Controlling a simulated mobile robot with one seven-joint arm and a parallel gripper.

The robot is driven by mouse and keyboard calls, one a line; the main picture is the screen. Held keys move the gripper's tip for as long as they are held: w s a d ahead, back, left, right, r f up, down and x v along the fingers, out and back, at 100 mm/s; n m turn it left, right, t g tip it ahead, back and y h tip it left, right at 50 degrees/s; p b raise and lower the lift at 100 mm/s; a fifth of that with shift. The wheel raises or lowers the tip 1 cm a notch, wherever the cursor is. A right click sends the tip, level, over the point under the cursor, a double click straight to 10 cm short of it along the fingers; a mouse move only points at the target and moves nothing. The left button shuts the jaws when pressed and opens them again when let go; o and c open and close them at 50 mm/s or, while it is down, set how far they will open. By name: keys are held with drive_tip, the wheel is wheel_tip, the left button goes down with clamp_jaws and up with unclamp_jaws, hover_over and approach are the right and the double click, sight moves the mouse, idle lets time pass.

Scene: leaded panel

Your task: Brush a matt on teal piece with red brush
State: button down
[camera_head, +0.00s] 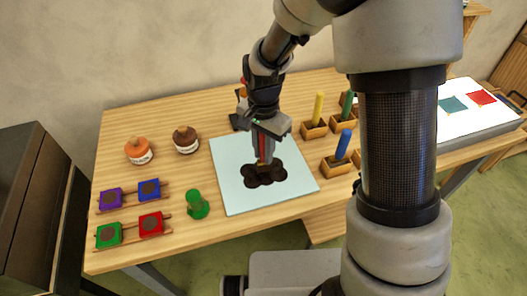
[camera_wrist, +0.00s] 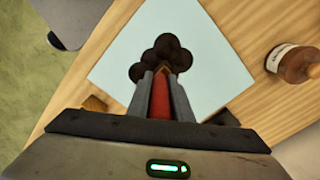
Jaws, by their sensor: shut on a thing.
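My gripper (camera_head: 264,148) is shut on the red brush (camera_wrist: 160,101), held roughly upright over the pale blue sheet (camera_head: 235,190). The brush tip is at a cluster of dark brown round patches (camera_head: 266,178) on the sheet; I cannot tell whether it touches. The patches also show in the wrist view (camera_wrist: 152,55), just beyond the fingertips. A flat teal piece (camera_head: 453,104) lies on the bright white panel (camera_head: 450,124) at the far right, beside a red piece (camera_head: 481,97). No brown patch shows on this teal piece.
Left are an orange-topped jar (camera_head: 138,150), a brown-topped jar (camera_head: 186,139), purple (camera_head: 110,198), blue (camera_head: 149,189), green (camera_head: 108,236) and red (camera_head: 151,223) blocks, and a green knobbed object (camera_head: 198,205). Wooden holders with yellow (camera_head: 318,106) and blue (camera_head: 343,144) sticks stand right of the sheet.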

drive_tip(key=shift+r+p, duration=1.7)
drive_tip(key=shift+r, duration=1.1)
